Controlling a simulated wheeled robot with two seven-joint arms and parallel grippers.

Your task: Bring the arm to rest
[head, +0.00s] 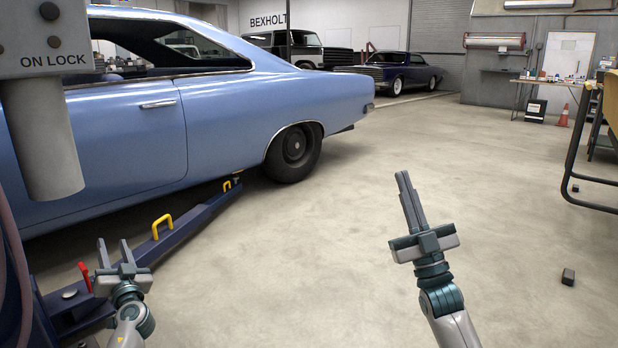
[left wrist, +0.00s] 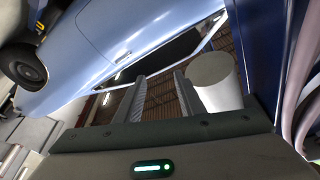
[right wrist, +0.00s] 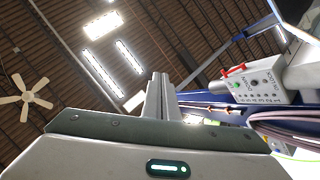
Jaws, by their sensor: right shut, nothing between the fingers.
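My left gripper (head: 113,254) is at the lower left of the head view, fingers up and spread apart, in front of the blue lift arm. It is open and empty; its parted fingers also show in the left wrist view (left wrist: 160,100). My right gripper (head: 404,190) is right of centre in the head view, raised over the open floor, its fingers pointing up and together. It is shut with nothing between the fingers, and the closed fingers show in the right wrist view (right wrist: 160,97).
A blue car (head: 200,110) stands at left beside a blue lift arm (head: 195,220) with yellow handles. A grey lift post part (head: 40,130) hangs near at upper left. A small dark block (head: 568,277) lies on the floor at right. The middle floor (head: 330,260) is clear.

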